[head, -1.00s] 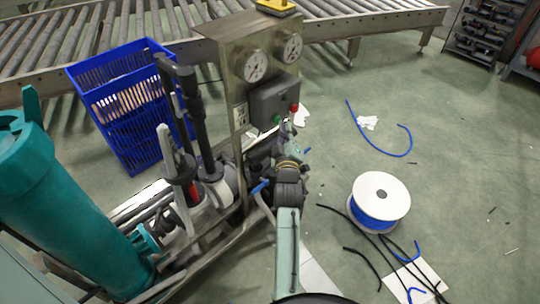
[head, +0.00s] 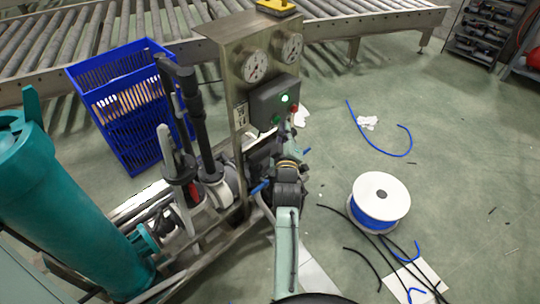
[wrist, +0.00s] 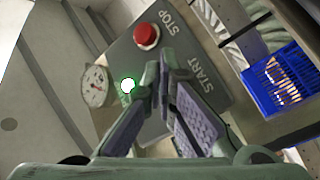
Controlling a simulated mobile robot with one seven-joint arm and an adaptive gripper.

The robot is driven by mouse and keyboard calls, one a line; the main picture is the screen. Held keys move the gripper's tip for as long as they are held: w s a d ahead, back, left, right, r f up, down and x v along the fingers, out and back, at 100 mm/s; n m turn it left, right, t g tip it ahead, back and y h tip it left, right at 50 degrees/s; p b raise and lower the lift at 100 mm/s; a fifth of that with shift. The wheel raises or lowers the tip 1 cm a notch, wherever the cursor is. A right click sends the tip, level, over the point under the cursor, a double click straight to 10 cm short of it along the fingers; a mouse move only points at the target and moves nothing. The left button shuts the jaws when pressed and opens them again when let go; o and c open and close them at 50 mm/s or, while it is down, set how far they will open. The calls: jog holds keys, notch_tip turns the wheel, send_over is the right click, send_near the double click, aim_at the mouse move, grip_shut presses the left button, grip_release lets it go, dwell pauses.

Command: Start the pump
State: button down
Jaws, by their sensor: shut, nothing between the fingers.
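The grey control box (head: 268,106) is on the steel panel of the pump skid. Its indicator lamp (head: 286,98) glows white-green and also shows lit in the wrist view (wrist: 128,85). The red STOP button (wrist: 146,35) stands out beside the STOP label; in the head view it is at the box's right edge (head: 295,108). A green button (head: 277,119) shows low on the box. My gripper (wrist: 163,72) is shut and empty, its tips at the box face between lamp and START label (wrist: 202,72). The fingers hide the spot there; contact cannot be told.
Two pressure gauges (head: 255,66) sit above the box. Black pipes (head: 195,115) and a teal tank (head: 60,215) stand to the left. A blue crate (head: 118,95) is behind. A cable spool (head: 380,198) and loose cables lie on the floor at right.

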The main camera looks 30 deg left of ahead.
jog(key=shift+d, duration=0.2)
jog(key=d+b, duration=0.1)
jog(key=d, duration=0.1)
jog(key=s+d+b, duration=0.2)
jog(key=d, duration=0.1)
jog(key=shift+d, duration=0.3)
jog(key=shift+a, duration=0.1)
dwell(0.4)
